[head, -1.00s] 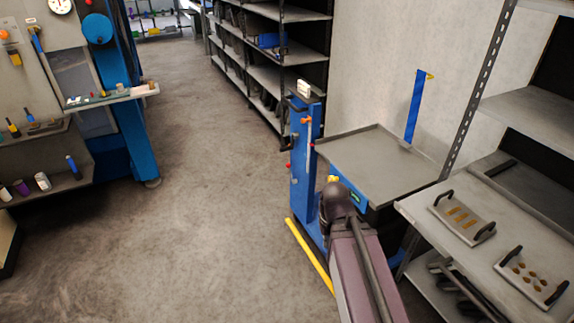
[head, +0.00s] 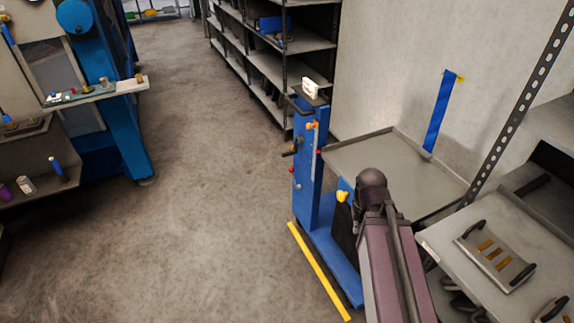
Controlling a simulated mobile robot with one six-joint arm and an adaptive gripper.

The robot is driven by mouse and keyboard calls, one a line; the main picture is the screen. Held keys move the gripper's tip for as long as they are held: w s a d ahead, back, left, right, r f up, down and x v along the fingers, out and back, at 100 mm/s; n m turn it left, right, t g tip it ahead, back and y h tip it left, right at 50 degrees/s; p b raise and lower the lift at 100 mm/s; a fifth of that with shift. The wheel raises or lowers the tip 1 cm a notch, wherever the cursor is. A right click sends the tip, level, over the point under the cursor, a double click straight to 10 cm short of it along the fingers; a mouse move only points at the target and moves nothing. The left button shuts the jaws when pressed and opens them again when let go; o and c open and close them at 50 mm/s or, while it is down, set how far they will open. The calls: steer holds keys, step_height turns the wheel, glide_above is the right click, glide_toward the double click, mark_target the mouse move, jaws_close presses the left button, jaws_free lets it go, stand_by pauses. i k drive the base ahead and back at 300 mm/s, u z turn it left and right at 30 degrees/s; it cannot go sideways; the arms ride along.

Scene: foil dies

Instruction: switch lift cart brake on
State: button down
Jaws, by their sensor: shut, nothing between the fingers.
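The lift cart has a blue mast (head: 307,185), a grey platform (head: 370,152) to its right and a blue base (head: 335,265) on the floor. An orange knob (head: 312,126) tops a pale rod on the mast. A black handle (head: 291,153) and small red knobs are on the mast too. A yellow knob-like part (head: 342,196) shows low beside the mast; I cannot tell which part is the brake or its state. My arm, with a dark joint, reaches in from the bottom and covers part of the platform and base. My gripper is not visible.
A yellow strip (head: 318,270) runs along the cart's left side. Grey shelving (head: 460,255) with a handled plate (head: 495,257) stands close on the right. A blue machine frame (head: 120,130) stands at left. The floor between (head: 210,180) is clear.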

mark_target(292, 170)
steer(key=u, duration=0.35)
steer(key=i, duration=0.9)
steer(key=u, duration=0.5)
